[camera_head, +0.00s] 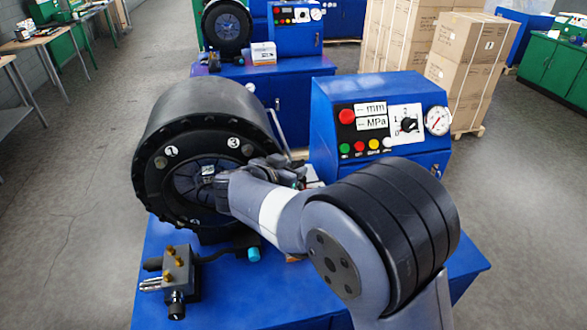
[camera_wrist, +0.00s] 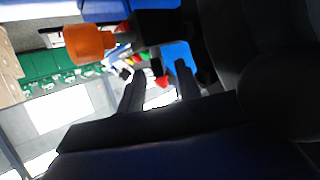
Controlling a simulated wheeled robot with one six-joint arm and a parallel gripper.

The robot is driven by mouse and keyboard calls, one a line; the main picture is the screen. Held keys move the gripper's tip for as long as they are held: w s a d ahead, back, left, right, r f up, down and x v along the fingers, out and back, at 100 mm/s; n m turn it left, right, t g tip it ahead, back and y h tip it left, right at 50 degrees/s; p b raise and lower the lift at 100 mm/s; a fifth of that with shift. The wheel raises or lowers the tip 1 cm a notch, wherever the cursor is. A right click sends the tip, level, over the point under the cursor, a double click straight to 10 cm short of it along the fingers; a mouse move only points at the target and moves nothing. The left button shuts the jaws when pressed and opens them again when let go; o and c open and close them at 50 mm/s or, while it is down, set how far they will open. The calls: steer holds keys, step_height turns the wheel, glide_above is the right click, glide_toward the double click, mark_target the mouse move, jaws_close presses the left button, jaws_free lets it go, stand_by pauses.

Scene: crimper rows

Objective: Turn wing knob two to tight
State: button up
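The black round crimper head (camera_head: 205,115) stands on the blue bench, its ringed face toward me. White number marks show on its face: one reads 1 (camera_head: 171,152) and one reads 3 (camera_head: 234,143). A small round grey knob (camera_head: 247,150) sits by the 3. I cannot make out a mark reading 2; my arm covers the face's lower right. My gripper (camera_head: 280,166) is at the right edge of the face, its tips unclear there. In the wrist view my gripper (camera_wrist: 160,76) has two dark fingers apart, with nothing seen held between them.
A blue control box (camera_head: 380,120) with buttons, a dial and a gauge stands right of the head. A small brass-and-black fitting (camera_head: 178,270) lies at the bench's front left. An orange part (camera_wrist: 88,43) shows in the wrist view. Cartons (camera_head: 465,75) stand behind.

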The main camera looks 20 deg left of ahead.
steer(key=b+v, duration=0.1)
steer(key=v, duration=0.9)
steer(key=shift+b, duration=0.3)
steer(key=shift+o, duration=0.2)
